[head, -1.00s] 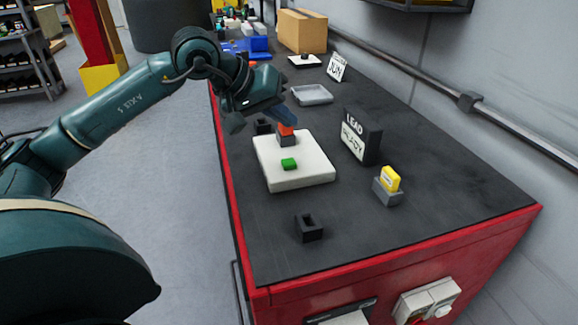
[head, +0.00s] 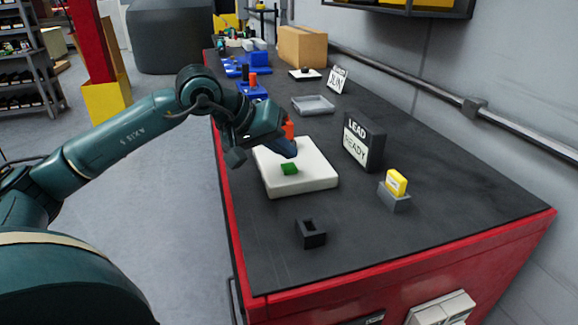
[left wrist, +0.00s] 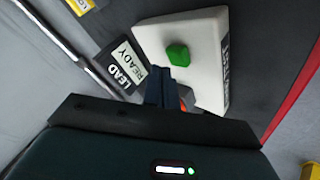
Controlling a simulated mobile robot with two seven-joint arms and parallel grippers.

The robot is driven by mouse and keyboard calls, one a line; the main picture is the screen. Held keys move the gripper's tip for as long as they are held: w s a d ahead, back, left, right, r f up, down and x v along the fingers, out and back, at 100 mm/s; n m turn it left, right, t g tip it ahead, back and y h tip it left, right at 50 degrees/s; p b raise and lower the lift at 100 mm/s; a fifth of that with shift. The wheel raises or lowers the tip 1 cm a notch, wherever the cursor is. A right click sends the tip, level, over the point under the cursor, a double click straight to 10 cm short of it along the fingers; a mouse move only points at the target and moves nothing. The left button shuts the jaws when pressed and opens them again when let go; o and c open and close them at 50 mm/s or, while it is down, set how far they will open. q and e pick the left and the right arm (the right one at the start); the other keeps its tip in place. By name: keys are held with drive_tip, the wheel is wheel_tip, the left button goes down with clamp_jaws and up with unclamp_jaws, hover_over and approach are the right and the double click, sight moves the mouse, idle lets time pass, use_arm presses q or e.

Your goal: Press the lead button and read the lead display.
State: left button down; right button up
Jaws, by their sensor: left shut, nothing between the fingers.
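A green button (head: 289,169) sits on a white slab (head: 312,185), and both also show in the left wrist view, the button (left wrist: 178,54) near the top. The black lead display (head: 364,143) stands right of the slab and reads "LEAD" and "READY"; it also shows in the left wrist view (left wrist: 122,70). My left gripper (head: 289,151) is shut and empty, its tips over the slab just behind the green button. In the left wrist view the fingertips (left wrist: 160,75) are just short of the button, seemingly apart from it. My right gripper is not in view.
A red-orange piece (head: 288,129) stands behind my left fingers, partly hidden. A yellow block (head: 396,183) sits in a grey holder right of the slab. A black socket (head: 311,233) stands in front. A grey tray (head: 313,104) and a cardboard box (head: 302,46) are farther back.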

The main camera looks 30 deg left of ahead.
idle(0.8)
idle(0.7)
use_arm(q)
drive_tip(key=shift+f, duration=0.15)
drive_tip(key=shift+f+b, duration=0.3)
drive_tip(key=shift+b, duration=0.25)
drive_tip(key=shift+f+b, duration=0.55)
drive_tip(key=shift+b, duration=0.05)
idle(0.5)
drive_tip(key=shift+r+p, duration=0.7)
drive_tip(key=shift+r, duration=0.25)
drive_tip(key=shift+r, duration=0.1)
